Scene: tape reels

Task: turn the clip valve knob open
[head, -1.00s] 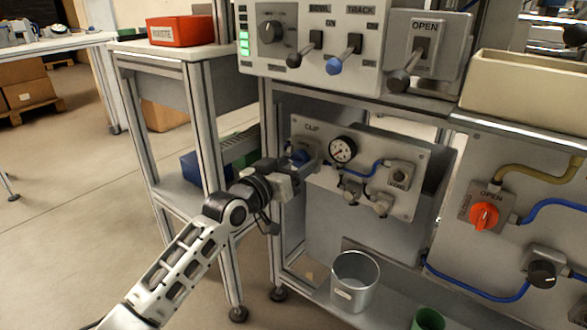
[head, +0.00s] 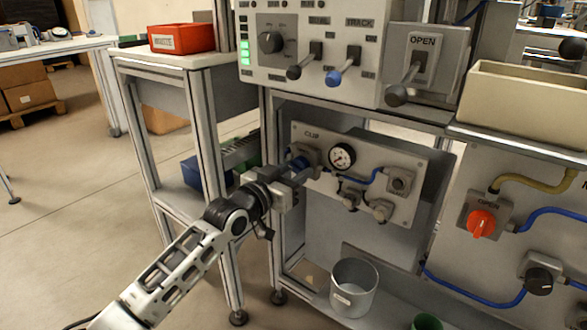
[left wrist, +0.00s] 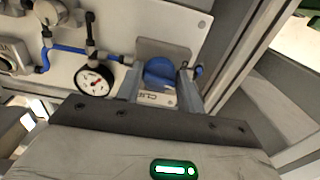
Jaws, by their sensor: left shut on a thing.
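The clip valve knob is blue and sits at the upper left of the grey CLIP panel (head: 395,160). In the head view the knob (head: 298,162) is partly hidden by my left gripper (head: 299,170). My left gripper is shut on the knob, one finger on each side. The exact angle of the knob is hard to read. My right gripper is not in view.
A pressure gauge (head: 341,156) sits just right of the knob, with a blue hose (head: 362,178) beside it. The switch box (head: 310,45) overhangs above. A metal bucket (head: 354,287) stands below. A frame post (head: 268,150) is close to the left of the gripper.

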